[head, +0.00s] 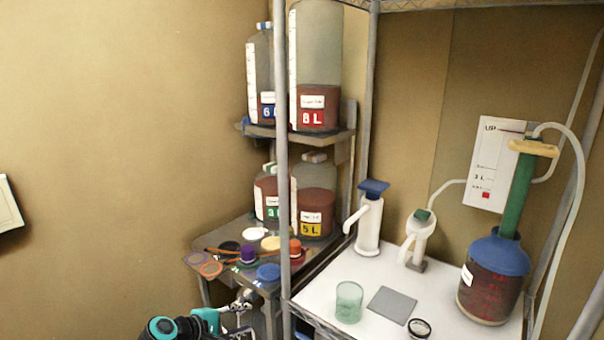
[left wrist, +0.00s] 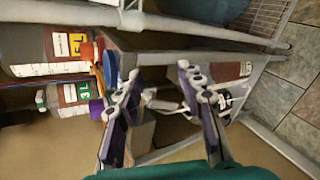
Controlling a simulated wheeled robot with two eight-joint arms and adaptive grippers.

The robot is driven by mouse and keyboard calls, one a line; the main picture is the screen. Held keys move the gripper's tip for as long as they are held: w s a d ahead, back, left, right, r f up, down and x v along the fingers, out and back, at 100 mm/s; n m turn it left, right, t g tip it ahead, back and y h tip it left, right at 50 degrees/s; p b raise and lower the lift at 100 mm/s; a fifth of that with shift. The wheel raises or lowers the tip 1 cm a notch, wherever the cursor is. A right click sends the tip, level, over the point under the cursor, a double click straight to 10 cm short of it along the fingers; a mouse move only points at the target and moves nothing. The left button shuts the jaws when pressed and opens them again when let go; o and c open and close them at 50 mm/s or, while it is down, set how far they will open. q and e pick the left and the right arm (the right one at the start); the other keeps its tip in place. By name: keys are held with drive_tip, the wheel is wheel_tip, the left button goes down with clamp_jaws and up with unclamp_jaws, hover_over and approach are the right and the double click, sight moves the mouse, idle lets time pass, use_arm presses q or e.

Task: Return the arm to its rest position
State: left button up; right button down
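My left gripper (head: 243,300) is at the bottom of the head view, beside the front of the small grey table (head: 232,240). Its teal wrist shows at the lower edge. In the left wrist view its two fingers (left wrist: 160,76) stand apart with nothing held between them. My right gripper is in neither view.
Coloured lids, including a blue lid (head: 268,272), lie on the small table close to the gripper. A rack post (head: 283,180) stands just right of it. The left wall area is open.

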use_arm(q)
drive_tip(key=s+a+r+m+g+y, duration=0.1)
drive_tip(key=s+m+y, duration=0.6)
drive_tip(key=s+m, duration=0.7)
drive_tip(key=s+g, duration=0.1)
drive_tip(key=s, duration=1.1)
drive_tip(key=shift+s+a+r+m, duration=0.2)
drive_tip(key=shift+s+r+m, duration=0.1)
drive_tip(key=shift+r+m, duration=0.1)
